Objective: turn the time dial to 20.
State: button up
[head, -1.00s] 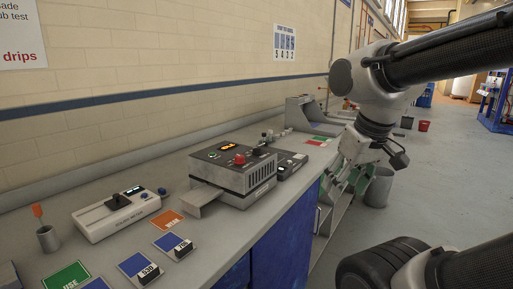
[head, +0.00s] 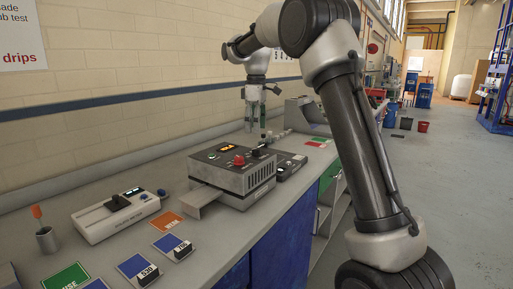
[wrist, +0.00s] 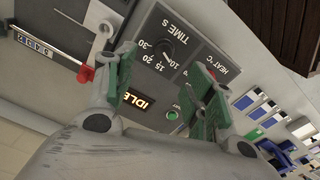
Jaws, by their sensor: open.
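The time dial (wrist: 164,50) is a small dark knob on the dark panel of the dryer unit (head: 236,184), beside the words TIME s in the wrist view. Numbers including 30, 20, 15 and 10 surround it; I cannot tell which one it points to. My gripper (head: 257,133) hangs fingers down above the back of the unit's top. In the wrist view, my gripper (wrist: 163,66) is open and empty, with its green-padded fingertips apart on either side of the dial region. I see no contact with the dial.
An orange display (wrist: 136,102) reads IDLE, with a green button (wrist: 172,115) beside it. A HEAT label is on the panel's other side. A grey meter (head: 116,212) and colored cards lie left along the bench.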

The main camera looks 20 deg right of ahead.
aim_at(256, 151)
jog(key=shift+s+f+n, duration=0.2)
jog(key=shift+f+n, duration=0.2)
jog(key=shift+f, duration=0.15)
notch_tip(256, 151, down, 7)
jog(key=shift+f, duration=0.15)
jog(key=c, duration=1)
